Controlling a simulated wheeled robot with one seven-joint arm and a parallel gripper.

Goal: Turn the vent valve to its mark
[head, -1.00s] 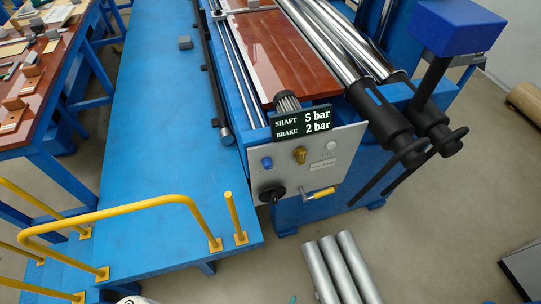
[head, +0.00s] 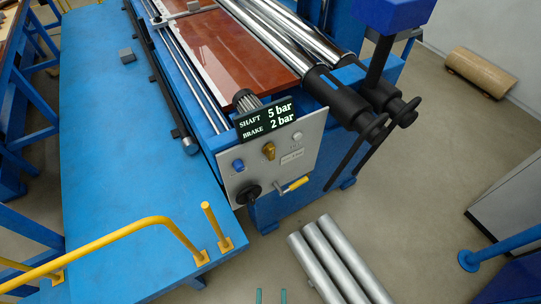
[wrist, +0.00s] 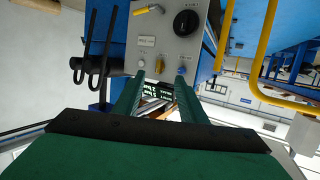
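A grey control panel (head: 241,181) stands at the end of the blue machine. It carries a lever with a yellow handle (head: 297,184), a black round knob (head: 248,194), a brass-coloured knob (head: 268,151), a blue knob (head: 238,165) and a pale button (head: 297,136). I cannot read which one is the vent valve, nor any mark. The yellow handle also shows in the wrist view (wrist: 142,10), near the black knob (wrist: 186,22). My gripper (head: 271,296) is low in the head view, apart from the panel. Its two green fingers are spread and empty in the wrist view (wrist: 160,80).
A display (head: 266,120) above the panel reads shaft 5 bar, brake 2 bar. Several grey tubes (head: 335,260) lie on the floor in front. A yellow handrail (head: 120,236) and blue platform (head: 110,150) are at left. Black rods (head: 345,165) hang right of the panel.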

